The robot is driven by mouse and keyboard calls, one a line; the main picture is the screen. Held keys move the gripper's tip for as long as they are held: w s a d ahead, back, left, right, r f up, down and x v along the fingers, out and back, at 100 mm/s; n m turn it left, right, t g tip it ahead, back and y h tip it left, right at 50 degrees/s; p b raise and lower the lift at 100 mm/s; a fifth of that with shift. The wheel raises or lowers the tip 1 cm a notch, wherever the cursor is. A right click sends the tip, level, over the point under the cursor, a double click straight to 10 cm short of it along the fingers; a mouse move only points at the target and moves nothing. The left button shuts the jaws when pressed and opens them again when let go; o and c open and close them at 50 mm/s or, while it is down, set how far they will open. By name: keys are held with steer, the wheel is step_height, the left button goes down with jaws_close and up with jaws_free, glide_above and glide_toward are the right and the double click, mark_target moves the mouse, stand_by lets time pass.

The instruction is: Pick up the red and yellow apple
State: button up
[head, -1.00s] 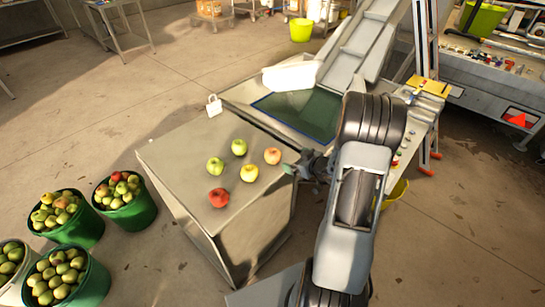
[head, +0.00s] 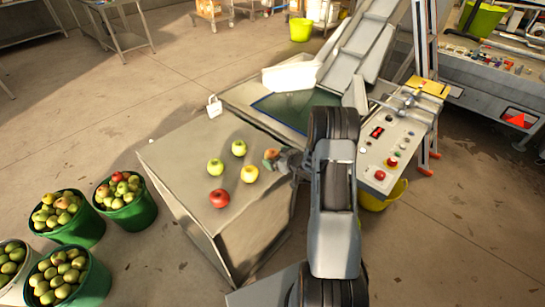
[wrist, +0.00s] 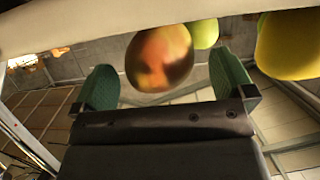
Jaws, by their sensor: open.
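The red and yellow apple (head: 272,153) sits at the right side of the metal table top (head: 185,160). It shows in the wrist view (wrist: 160,57) as a mottled red and yellow fruit between and just ahead of the green fingertips. My gripper (head: 275,161) is open at the apple, one finger on either side in the wrist view (wrist: 165,84). Contact cannot be told. In the head view the gripper partly hides the apple.
A yellow apple (head: 250,174), two green apples (head: 215,167) (head: 239,148) and a red apple (head: 219,198) share the table. A control panel (head: 390,145) stands right of my arm. Green buckets of apples (head: 140,212) stand on the floor at left.

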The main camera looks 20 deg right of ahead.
mark_target(274, 151)
steer(key=shift+x, duration=1.25)
steer(key=shift+r, duration=0.1)
steer(key=c, duration=1)
steer(key=shift+r, duration=0.5)
step_height(274, 151, up, 2)
steer(key=shift+d+r+b, duration=0.15)
steer(key=shift+r+b, duration=0.1)
steer(key=shift+b, duration=0.1)
steer(key=s+d+r, duration=0.4)
steer(key=s, duration=0.1)
steer(key=s+d+r, duration=0.5)
steer(key=shift+d+r, duration=0.25)
steer(key=shift+d, duration=0.05)
